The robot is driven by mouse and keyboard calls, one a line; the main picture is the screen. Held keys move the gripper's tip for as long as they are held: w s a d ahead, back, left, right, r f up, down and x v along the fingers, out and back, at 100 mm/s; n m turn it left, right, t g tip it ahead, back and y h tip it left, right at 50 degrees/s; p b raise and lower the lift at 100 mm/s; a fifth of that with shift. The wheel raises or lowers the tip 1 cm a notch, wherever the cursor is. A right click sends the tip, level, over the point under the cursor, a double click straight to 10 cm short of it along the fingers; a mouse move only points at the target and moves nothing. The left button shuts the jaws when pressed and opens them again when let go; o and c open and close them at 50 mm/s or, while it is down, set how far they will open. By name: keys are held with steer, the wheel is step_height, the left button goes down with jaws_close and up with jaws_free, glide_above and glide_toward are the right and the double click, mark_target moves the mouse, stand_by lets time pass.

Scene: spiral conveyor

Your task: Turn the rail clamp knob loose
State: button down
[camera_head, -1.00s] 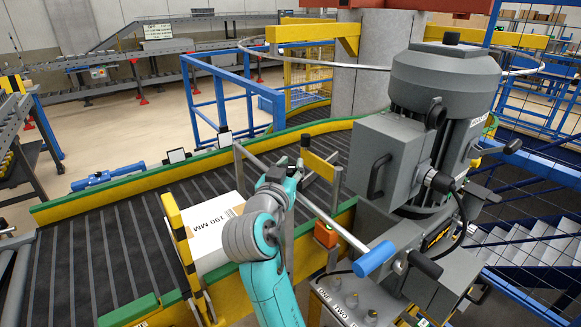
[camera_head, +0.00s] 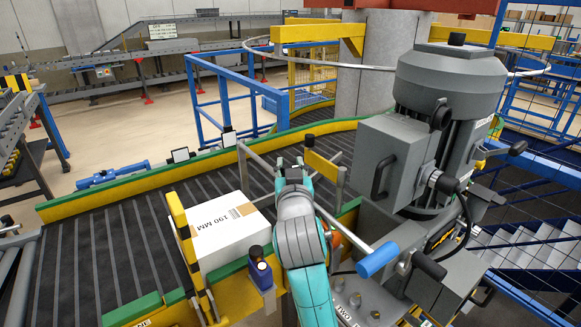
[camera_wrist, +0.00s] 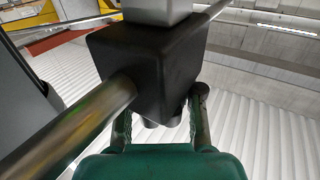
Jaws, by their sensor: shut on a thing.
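A black clamp block (camera_wrist: 150,65) fills the middle of the wrist view, with a metal rail (camera_wrist: 75,130) at its lower left and a grey post above it. A dark rounded knob (camera_wrist: 163,121) shows under the block, partly hidden. My gripper (camera_wrist: 161,112) has one finger on each side of this knob and is shut on it. In the head view my gripper (camera_head: 291,172) is at the metal guide rail beside the conveyor; its fingertips and the held knob are hidden there.
A white carton (camera_head: 225,228) marked 190 MM lies on the dark conveyor (camera_head: 100,240). A blue-ended bar (camera_head: 378,260) and a large grey motor unit (camera_head: 445,95) are to the right.

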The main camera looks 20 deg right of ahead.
steer(key=c, duration=1.1)
jaws_free()
steer(key=shift+o, duration=0.2)
steer(key=shift+s, duration=0.1)
steer(key=v, duration=1.2)
steer(key=shift+a, duration=0.1)
